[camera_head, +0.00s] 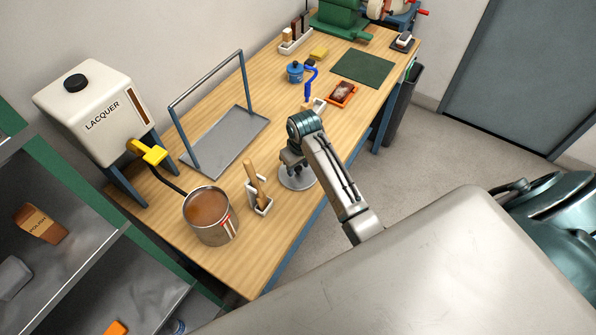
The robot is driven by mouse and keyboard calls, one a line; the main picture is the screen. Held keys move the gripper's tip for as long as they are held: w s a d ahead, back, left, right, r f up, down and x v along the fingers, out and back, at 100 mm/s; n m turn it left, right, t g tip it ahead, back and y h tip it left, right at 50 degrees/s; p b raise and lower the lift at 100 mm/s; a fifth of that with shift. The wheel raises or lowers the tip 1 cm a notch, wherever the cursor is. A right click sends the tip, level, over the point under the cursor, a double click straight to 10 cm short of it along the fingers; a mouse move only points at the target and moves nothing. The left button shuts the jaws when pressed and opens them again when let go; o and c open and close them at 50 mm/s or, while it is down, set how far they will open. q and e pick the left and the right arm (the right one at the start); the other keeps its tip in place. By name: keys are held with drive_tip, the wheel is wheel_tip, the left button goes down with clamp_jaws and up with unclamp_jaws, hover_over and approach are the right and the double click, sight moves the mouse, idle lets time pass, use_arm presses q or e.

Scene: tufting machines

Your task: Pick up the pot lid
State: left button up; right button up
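The pot lid (299,184) is a round grey metal disc at the front edge of the wooden bench, right of the brush holder. My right gripper (292,165) points down over the middle of the lid and hides its centre. I cannot tell whether the fingers are open or shut on a knob, or whether the lid touches the bench. The metal pot (213,232), filled with brown liquid, stands uncovered at the near end of the bench. My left gripper is not in view.
A white lacquer tank (95,108) with a yellow tap (147,152) stands left of the pot. A brush holder (260,203) sits between pot and lid. A grey tray with a blue frame (228,140) lies behind. A blue can (295,73) and green mat (363,68) are farther back.

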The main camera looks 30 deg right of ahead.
clamp_jaws()
